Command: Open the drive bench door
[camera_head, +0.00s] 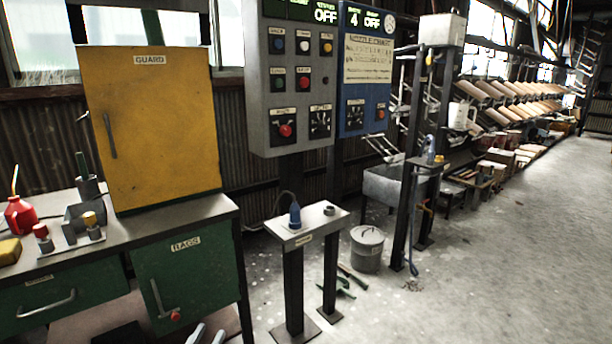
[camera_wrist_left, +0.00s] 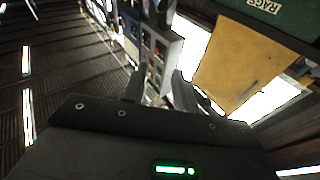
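The green bench (camera_head: 120,240) stands at the left with a grey top. Its green door (camera_head: 200,272), labelled RAGS, looks shut in the bench front. A vertical bar handle (camera_head: 158,299) and a red knob (camera_head: 175,316) are at its left side. Part of the RAGS door also shows at the top right of the left wrist view (camera_wrist_left: 292,18). My left gripper (camera_head: 207,336) shows only as two pale fingertips at the bottom edge, low in front of the door and apart from the handle. In the left wrist view its fingers (camera_wrist_left: 158,82) stand apart with nothing between them. My right gripper is out of view.
A yellow GUARD cabinet (camera_head: 150,120) stands on the bench, beside a red oil can (camera_head: 20,216). A drawer (camera_head: 55,301) is left of the door. A small pedestal table (camera_head: 308,226) stands right of the bench. Control panels (camera_head: 290,80) hang behind. Open floor lies at right.

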